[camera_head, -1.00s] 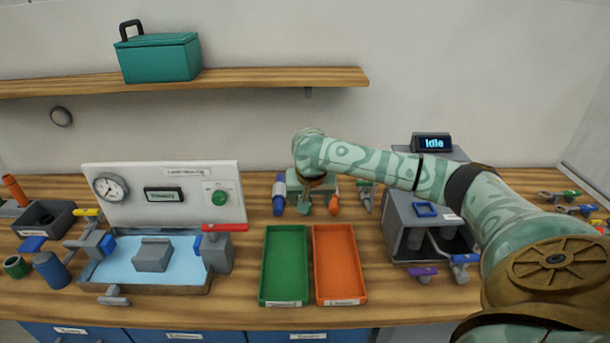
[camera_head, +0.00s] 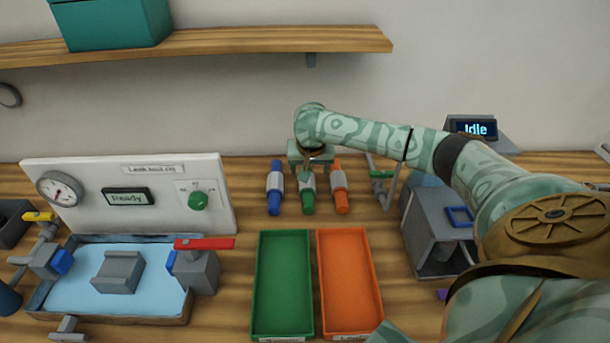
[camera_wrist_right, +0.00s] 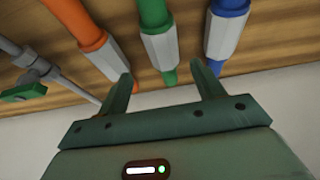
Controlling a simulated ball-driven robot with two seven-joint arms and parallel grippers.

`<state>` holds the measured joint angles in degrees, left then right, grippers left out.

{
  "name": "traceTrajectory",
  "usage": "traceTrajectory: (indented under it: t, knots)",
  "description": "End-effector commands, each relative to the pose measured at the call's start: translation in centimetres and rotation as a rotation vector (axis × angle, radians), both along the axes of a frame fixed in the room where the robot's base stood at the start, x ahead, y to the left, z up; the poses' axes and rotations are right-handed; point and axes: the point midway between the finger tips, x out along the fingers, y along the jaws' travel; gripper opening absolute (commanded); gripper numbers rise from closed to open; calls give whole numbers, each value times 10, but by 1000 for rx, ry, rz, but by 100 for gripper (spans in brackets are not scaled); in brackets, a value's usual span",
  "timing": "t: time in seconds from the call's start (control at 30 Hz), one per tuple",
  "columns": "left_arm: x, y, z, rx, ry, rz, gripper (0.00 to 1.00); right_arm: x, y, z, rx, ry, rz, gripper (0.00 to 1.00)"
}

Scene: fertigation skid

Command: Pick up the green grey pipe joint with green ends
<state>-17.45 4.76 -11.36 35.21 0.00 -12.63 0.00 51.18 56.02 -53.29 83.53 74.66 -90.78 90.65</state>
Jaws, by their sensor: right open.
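The grey pipe joint with green ends (camera_head: 308,192) lies on the wooden bench behind the trays, between a blue-ended joint (camera_head: 275,188) and an orange-ended joint (camera_head: 340,188). My right gripper (camera_head: 309,168) is open above its far end, partly covering it. In the right wrist view, the green-ended joint (camera_wrist_right: 161,47) shows between and beyond the two open fingers (camera_wrist_right: 163,80). The orange-ended joint (camera_wrist_right: 100,45) is on its left there, the blue-ended joint (camera_wrist_right: 226,35) on its right. Nothing is held. My left gripper is not in view.
A green tray (camera_head: 257,285) and an orange tray (camera_head: 371,285) stand empty in front of the joints. A green-handled valve (camera_head: 382,174) lies to the right, near a grey box (camera_head: 427,225). A water basin (camera_head: 110,318) and gauge panel (camera_head: 130,175) stand left.

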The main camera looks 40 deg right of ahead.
Motion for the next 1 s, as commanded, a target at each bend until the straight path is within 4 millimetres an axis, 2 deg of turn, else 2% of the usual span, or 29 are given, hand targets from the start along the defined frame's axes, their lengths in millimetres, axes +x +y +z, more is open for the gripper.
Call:
traceTrajectory:
  t: [0.03,0.27,0.53,0.77,0.8,0.97,1.0]
  knots:
    - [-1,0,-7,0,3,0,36,2,-2,-11,-1,2,-2,67]
    - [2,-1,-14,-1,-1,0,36,8,-5,-22,-1,-2,-1,67]
    - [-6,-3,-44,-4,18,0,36,24,-11,-64,-1,2,-1,67]
    - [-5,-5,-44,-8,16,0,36,26,-13,-63,-1,-2,0,67]
    - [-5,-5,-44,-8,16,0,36,26,-13,-63,-1,-2,0,64]
    - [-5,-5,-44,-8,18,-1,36,26,-13,-63,-1,-2,0,20]
    - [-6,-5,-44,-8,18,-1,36,26,-13,-63,-1,-2,0,17]
